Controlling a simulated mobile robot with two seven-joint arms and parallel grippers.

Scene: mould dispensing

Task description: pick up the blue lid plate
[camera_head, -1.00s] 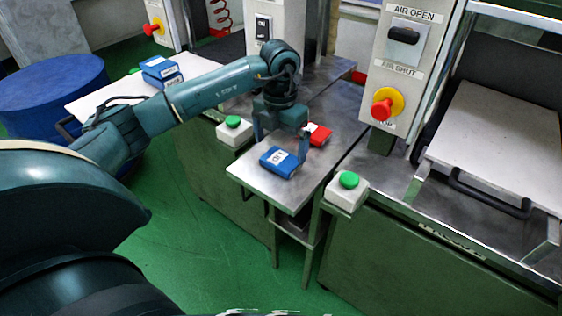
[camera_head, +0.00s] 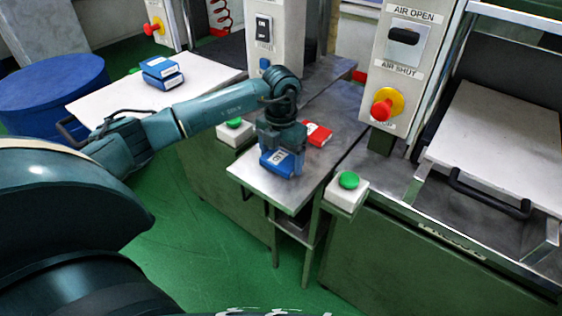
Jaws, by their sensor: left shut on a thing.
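The blue lid plate (camera_head: 276,165) with a white label lies on the small metal side table between the two machines. My left gripper (camera_head: 283,158) is right over it, fingers down, and shut on it. The gripper hides the plate's back part. I cannot tell whether the plate is raised off the table. A red plate (camera_head: 318,133) with a white label lies just behind and to the right of my left gripper, apart from the blue one. My right gripper is not in view.
The metal table (camera_head: 297,197) has bare room at its front. Green buttons on white boxes stand left (camera_head: 234,124) and right (camera_head: 348,181) of it. A control post (camera_head: 405,70) with a red emergency knob rises at right. Blue stacked plates (camera_head: 161,73) lie on a white board at left.

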